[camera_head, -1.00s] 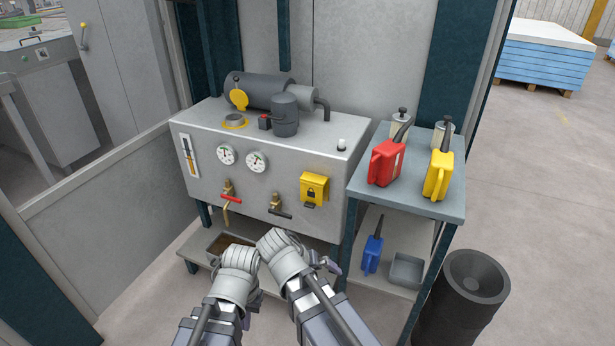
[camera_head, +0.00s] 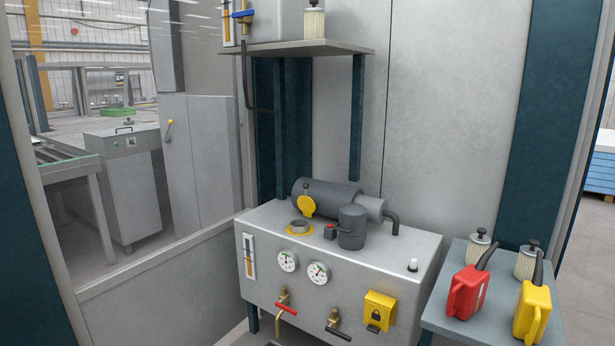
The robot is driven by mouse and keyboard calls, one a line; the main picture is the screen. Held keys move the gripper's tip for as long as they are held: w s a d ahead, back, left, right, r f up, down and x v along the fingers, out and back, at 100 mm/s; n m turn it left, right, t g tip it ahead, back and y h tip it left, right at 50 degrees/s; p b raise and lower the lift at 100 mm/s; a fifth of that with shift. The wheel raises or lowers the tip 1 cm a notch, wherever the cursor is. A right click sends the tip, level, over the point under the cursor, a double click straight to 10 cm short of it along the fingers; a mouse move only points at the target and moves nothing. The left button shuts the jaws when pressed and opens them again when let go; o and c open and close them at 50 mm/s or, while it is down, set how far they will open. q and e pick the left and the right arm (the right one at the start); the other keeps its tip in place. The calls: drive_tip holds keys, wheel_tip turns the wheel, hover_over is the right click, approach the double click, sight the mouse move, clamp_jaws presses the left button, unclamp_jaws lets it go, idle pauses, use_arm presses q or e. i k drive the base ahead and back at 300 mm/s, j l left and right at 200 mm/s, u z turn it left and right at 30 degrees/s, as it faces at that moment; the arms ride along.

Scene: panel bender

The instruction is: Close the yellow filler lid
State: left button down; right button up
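The yellow filler lid (camera_head: 306,206) stands raised at the back of the filler neck (camera_head: 299,226), which has a yellow ring round its base. The neck is open on top of the grey tank (camera_head: 260,222), in front of the dark motor cylinder (camera_head: 327,195). Neither of my grippers shows in this view now.
A grey pump cylinder (camera_head: 352,227) and a small red button (camera_head: 330,230) are close to the right of the neck. An upper shelf (camera_head: 310,48) hangs above the tank. A side table (camera_head: 440,312) holds a red can (camera_head: 467,292) and a yellow can (camera_head: 532,312).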

sight(306, 204)
drive_tip(key=i, duration=1.3)
